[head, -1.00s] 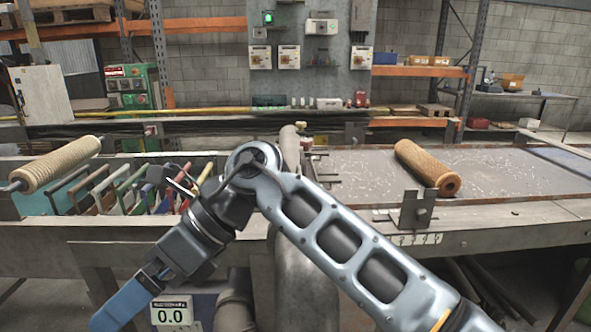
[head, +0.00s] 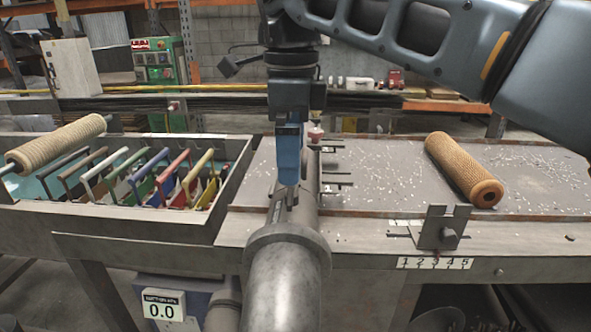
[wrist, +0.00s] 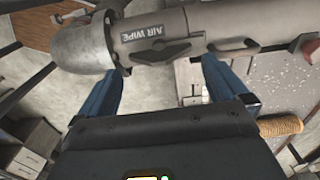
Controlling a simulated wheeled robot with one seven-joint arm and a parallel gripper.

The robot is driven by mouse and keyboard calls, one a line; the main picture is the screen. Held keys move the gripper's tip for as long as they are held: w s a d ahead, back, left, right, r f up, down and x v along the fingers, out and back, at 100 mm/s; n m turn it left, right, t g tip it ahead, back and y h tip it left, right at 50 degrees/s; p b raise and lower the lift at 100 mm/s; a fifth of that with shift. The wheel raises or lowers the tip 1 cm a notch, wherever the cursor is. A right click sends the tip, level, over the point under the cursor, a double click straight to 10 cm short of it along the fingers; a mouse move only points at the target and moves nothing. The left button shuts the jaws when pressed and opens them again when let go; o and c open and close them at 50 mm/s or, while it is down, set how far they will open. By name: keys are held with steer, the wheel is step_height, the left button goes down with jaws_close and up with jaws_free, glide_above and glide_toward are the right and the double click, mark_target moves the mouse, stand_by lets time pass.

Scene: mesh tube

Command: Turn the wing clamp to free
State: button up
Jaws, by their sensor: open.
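The grey metal tube (head: 290,275) runs away from me along the bench. In the wrist view the tube (wrist: 205,22) carries an "AIR WIPE" label (wrist: 155,31). A dark wing-shaped piece (wrist: 171,51), which looks like the wing clamp, sits on the tube beside the label. My gripper (head: 289,184) points down over the tube, its blue fingers covering part of it in the head view. In the wrist view my gripper (wrist: 160,67) is open and empty, with its fingertips spread to either side of the wing piece. I cannot tell whether they touch it.
A tan roller (head: 464,168) lies on the bench top to the right, near a metal bracket (head: 440,228). A trough (head: 225,195) with several coloured handles is at left, with a pale roller (head: 55,145) above it. A red knob (head: 316,133) stands beyond my gripper.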

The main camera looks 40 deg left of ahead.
steer(key=shift+f, duration=2.3)
steer(key=c, duration=0.7)
